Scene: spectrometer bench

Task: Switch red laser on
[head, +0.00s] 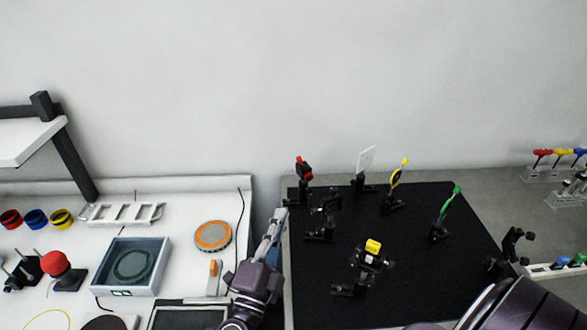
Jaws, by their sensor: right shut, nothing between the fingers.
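My right gripper (279,214) is shut and empty, its fingers pointing away from me above the gap between the white bench and the black board. A black mount with a red top (304,170) stands upright at the back left of the black board (310,275), beyond the fingertips and apart from them. A red dome button on a dark base (56,263) sits on the white bench at the left. I cannot tell which red part belongs to the red laser. My left gripper is not in view.
The board carries a yellow-topped mount (372,247), a yellow-rimmed holder (397,175), a green-rimmed holder (446,208) and a white card (366,158). A grey tray (157,262) and an orange-rimmed disc (213,236) lie on the white bench. A wall closes the back.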

